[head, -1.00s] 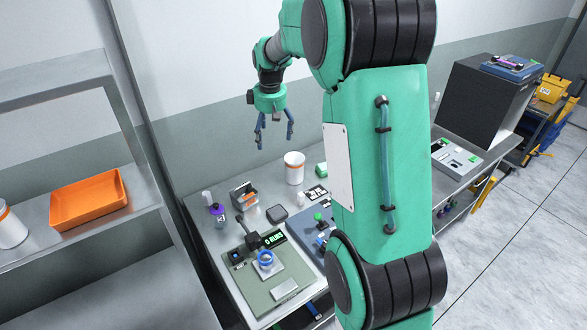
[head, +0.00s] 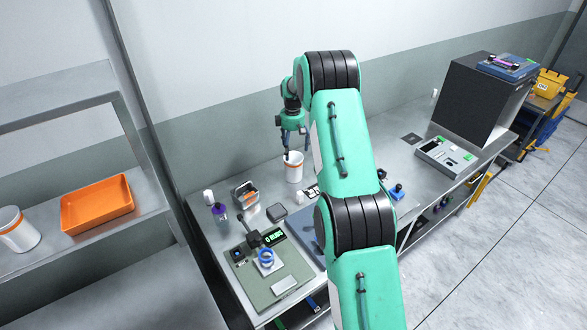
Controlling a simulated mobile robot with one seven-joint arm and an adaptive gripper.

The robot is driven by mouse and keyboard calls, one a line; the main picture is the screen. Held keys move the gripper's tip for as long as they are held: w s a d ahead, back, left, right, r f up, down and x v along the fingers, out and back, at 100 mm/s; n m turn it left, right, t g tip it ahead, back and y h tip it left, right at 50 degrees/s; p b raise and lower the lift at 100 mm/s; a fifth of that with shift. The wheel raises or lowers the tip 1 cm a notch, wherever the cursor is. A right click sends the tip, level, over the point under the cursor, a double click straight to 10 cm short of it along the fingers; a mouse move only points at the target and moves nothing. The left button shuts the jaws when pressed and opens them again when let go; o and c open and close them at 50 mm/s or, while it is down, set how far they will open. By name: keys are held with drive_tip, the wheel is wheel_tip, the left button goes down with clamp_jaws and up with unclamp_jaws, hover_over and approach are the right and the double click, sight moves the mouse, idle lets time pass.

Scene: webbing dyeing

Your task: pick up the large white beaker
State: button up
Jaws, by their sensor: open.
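The large white beaker (head: 294,169), with an orange band, stands upright on the steel table against the back wall. My gripper (head: 294,150) points down with its fingers open at the beaker's top. One dark finger shows at the left of the rim and the other toward the right. Whether a finger touches the beaker or reaches inside it cannot be told. My arm stands in front and hides the table to the beaker's right.
A small white bottle (head: 297,192), a dark square dish (head: 277,213) and a metal rack (head: 245,194) are near the beaker. A purple-marked bottle (head: 220,214) and a green scale-like device (head: 268,275) lie left and forward. An orange tray (head: 97,202) and another white beaker (head: 17,229) are on the left shelf.

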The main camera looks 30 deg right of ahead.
sight(294, 171)
drive_tip(key=shift+d+f, duration=0.4)
drive_tip(key=shift+f, duration=0.2)
drive_tip(key=shift+f, duration=0.1)
drive_tip(key=shift+f, duration=4.2)
drive_tip(key=shift+w+f, duration=0.2)
drive_tip(key=shift+f, duration=2.4)
drive_tip(key=c, duration=1.1)
